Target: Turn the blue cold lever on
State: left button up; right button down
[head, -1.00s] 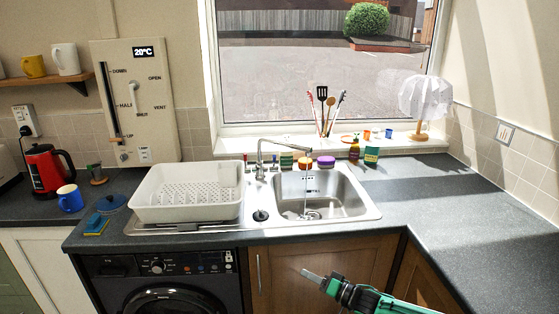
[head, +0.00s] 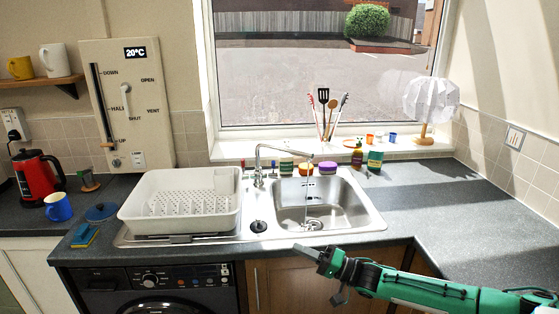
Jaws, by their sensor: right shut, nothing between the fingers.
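A chrome swan-neck tap (head: 259,165) stands behind the sink (head: 372,216), its spout reaching right over the bowl. A small red-topped handle (head: 243,164) is left of the tap's base. A small dark handle (head: 273,165) stands just right of it; its blue colour and exact angle are too small to tell. A thin pale line hangs under the spout, perhaps water. My right gripper (head: 306,250) is shut and empty, at the sink's front edge, pointing left, well short of the tap and touching neither handle. My left gripper is out of view.
A white dish rack (head: 180,222) stands left of the sink. The right worktop (head: 470,215) is clear.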

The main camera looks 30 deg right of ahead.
aim_at(274, 175)
jog(key=i+l, duration=1.45)
jog(key=l, duration=0.1)
